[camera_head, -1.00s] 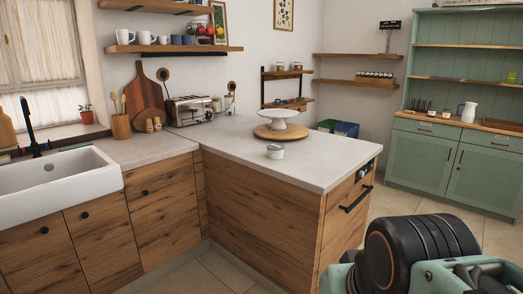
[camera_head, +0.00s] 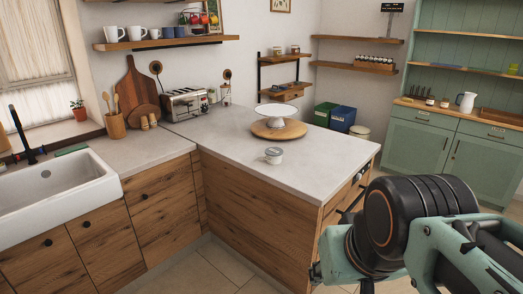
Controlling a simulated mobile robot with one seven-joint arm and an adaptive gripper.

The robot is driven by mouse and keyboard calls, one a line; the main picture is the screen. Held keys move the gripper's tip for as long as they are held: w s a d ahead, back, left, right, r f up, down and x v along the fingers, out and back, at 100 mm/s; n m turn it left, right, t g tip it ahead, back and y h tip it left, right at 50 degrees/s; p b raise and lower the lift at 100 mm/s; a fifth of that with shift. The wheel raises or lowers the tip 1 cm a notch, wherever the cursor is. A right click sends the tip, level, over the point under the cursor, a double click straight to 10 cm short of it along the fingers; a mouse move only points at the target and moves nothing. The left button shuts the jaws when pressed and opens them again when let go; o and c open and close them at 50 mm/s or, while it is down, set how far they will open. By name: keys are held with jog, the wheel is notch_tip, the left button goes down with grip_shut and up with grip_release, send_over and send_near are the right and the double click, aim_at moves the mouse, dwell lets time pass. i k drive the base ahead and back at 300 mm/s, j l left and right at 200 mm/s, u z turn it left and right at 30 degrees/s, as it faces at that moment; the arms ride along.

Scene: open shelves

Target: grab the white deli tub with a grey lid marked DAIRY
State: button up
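A small white tub with a greyish lid (camera_head: 274,155) stands upright near the front edge of the pale counter (camera_head: 232,147). Its marking is too small to read. It stands in front of a round wooden board (camera_head: 262,131) that carries a white cake stand (camera_head: 274,112), and it is apart from the board. Part of my arm shows at the lower right, in front of the counter's right end. My gripper's fingertips do not show, and nothing touches the tub.
A toaster (camera_head: 187,103) stands at the back of the counter, with a white sink (camera_head: 58,192) on the left. Small jars stand on the back wall shelf (camera_head: 295,49) and on the green hutch (camera_head: 430,101). The counter around the tub is clear.

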aim_at(273, 155)
jog(key=i+j+z, duration=0.1)
jog(key=i, duration=0.45)
jog(key=i+j, duration=0.25)
jog(key=i, duration=0.25)
jog(key=i+l+z, duration=0.05)
